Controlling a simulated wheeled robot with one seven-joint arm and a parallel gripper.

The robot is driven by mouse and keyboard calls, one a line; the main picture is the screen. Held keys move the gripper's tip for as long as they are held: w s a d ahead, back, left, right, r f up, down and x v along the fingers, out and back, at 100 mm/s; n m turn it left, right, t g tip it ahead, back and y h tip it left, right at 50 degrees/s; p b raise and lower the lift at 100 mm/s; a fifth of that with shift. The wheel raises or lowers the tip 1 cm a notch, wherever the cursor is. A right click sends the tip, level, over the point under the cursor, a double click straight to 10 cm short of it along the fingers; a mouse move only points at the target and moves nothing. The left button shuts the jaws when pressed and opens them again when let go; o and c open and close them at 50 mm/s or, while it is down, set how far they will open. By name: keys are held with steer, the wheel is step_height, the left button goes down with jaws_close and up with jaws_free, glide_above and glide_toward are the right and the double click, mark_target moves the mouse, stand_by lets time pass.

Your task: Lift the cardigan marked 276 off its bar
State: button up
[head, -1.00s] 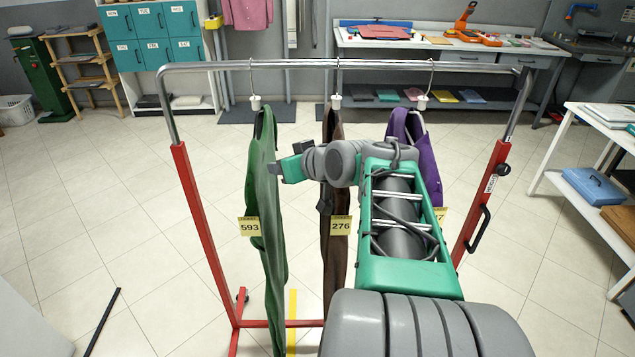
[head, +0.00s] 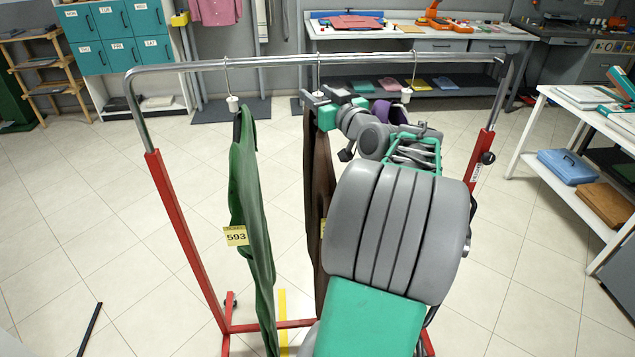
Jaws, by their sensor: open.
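The brown cardigan (head: 317,190) hangs from the middle of the rail (head: 290,62). Only a sliver of its yellow tag (head: 323,228) shows beside my arm, and its number is hidden. My gripper (head: 318,96) is open at the top of this cardigan, by the hanger neck just below the hook (head: 318,72). I cannot tell whether the fingers are around the neck or only in front of it. My arm hides the cardigan's right side and lower part.
A green garment (head: 252,200) tagged 593 (head: 236,236) hangs to the left. A purple garment (head: 390,112) hangs to the right, mostly behind my arm. Red posts (head: 185,235) hold the rail. A white table (head: 560,97) stands at right. Floor on the left is mostly clear.

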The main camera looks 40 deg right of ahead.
jaws_close()
stand_by(0.3)
stand_by(1.1)
